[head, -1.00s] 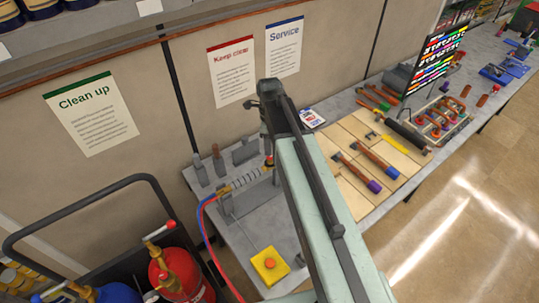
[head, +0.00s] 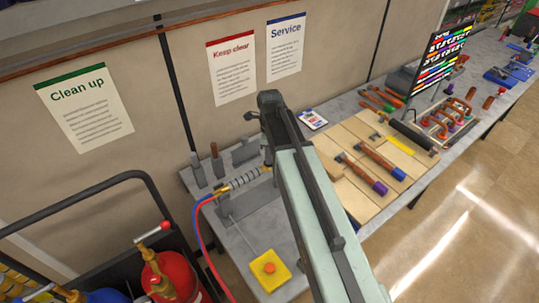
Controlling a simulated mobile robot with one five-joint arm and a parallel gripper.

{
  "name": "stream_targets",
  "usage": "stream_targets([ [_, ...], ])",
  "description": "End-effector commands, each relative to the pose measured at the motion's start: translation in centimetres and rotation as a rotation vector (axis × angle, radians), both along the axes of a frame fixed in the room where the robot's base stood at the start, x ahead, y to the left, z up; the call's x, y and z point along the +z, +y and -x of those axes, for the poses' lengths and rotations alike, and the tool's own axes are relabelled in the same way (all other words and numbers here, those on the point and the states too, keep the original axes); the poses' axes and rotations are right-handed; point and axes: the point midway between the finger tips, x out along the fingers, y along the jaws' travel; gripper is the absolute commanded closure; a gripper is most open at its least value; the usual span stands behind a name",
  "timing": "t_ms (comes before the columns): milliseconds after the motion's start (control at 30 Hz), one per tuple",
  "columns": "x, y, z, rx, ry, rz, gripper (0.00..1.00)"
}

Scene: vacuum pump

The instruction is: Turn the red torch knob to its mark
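The torch (head: 240,182) lies on the grey bench, left of my arm. It has a ribbed grey handle, and red and blue hoses run from its left end. Brass-coloured parts show at its right end, beside my arm. I cannot make out the red torch knob or its mark; they are too small or hidden. My pale green arm rises from the bottom right to a dark joint in mid-picture. My gripper does not show; the arm seems to cover it.
A yellow box with an orange button (head: 269,268) sits at the bench's near left. Wooden boards (head: 335,150) with tools lie right of my arm. A gas-cylinder trolley with a red cylinder (head: 170,278) stands at lower left. Floor at the right is clear.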

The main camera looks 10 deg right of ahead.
Motion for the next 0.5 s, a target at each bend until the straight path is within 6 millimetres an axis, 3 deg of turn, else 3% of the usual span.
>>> stream_targets([
  [267, -0.01, -0.45, 0.04, 0.042, 0.000, -0.002, 1.00],
  [500, -0.01, -0.50, 0.03, 0.189, 0.000, -0.002, 1.00],
])
